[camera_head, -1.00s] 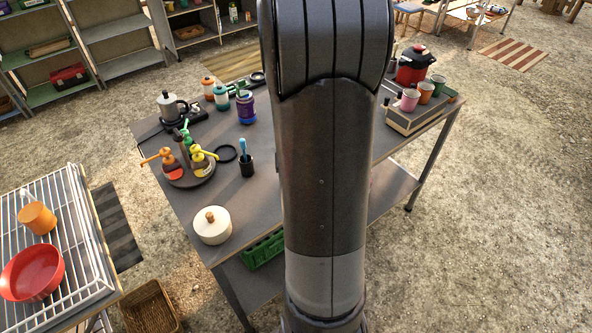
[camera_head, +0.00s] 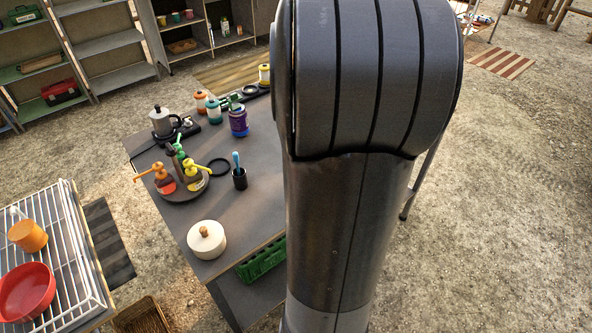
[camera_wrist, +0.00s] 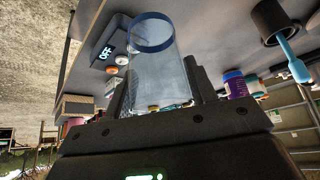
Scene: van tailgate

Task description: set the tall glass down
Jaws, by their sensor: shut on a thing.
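The tall glass (camera_wrist: 152,72), clear with a blue rim, is between the fingers of my gripper (camera_wrist: 158,92) in the wrist view. My gripper is shut on it. The glass's rim points away from the palm, with the grey tabletop (camera_wrist: 205,28) behind it. I cannot tell whether the glass touches the table. In the head view my own arm hides both the glass and the gripper. The grey table (camera_head: 240,215) shows to the left of my arm there.
A white lidded pot (camera_head: 206,240), pump bottles (camera_head: 180,180) and a purple jar (camera_head: 238,122) stand on the table.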

